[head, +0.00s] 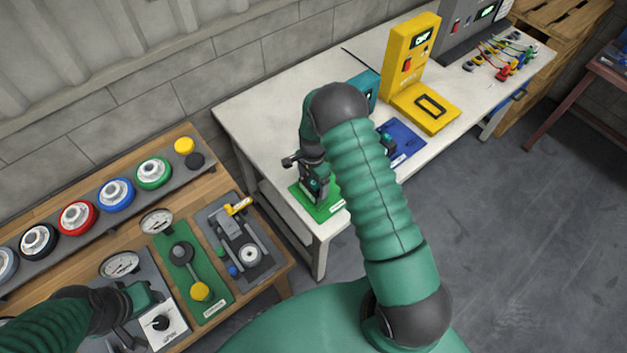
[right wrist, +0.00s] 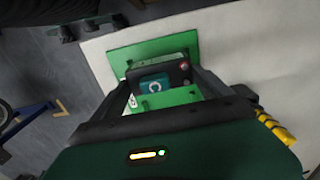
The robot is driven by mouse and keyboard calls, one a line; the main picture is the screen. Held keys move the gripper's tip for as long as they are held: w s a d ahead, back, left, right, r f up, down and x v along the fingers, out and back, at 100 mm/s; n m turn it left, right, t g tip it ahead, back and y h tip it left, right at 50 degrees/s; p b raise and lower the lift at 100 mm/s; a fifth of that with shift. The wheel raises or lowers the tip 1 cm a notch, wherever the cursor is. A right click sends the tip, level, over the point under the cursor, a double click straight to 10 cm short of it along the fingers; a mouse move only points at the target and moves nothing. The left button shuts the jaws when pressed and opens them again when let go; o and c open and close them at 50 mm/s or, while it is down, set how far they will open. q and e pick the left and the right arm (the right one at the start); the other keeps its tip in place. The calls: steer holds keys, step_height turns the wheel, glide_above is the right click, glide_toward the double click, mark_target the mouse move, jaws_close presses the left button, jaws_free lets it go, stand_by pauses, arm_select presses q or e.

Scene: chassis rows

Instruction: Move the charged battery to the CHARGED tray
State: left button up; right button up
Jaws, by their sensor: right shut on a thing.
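My right gripper (head: 314,190) is over the green tray (head: 328,211) at the near left corner of the white table. In the right wrist view its fingers (right wrist: 164,88) are shut on a dark battery (right wrist: 178,72) with a teal label. The green tray (right wrist: 123,58) lies below and around the battery. I cannot tell whether the battery touches the tray. The tray's label is too small to read. A blue tray (head: 408,144) lies farther along the table, partly behind my right arm. My left gripper (head: 146,298) is low at the left, its jaws unclear.
A yellow tester (head: 408,62) with a lit screen stands behind the blue tray. A teal device (head: 371,88) is partly hidden by my arm. Coloured leads (head: 505,58) lie at the table's far end. A wooden bench (head: 262,284) with gauges and round knobs fills the left.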

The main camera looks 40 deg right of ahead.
steer(key=shift+d+f, duration=0.1)
steer(key=shift+f, duration=0.05)
steer(key=shift+d+f+b, duration=0.5)
steer(key=shift+d+f, duration=0.15)
steer(key=shift+f, duration=0.05)
steer(key=shift+a+f, duration=0.2)
steer(key=shift+a, duration=0.2)
steer(key=o, duration=1.9)
steer(key=shift+a+r, duration=0.1)
steer(key=shift+a, duration=0.05)
arm_select(q)
steer(key=shift+d+f, duration=0.15)
steer(key=shift+f, duration=0.5)
steer(key=shift+d, duration=0.1)
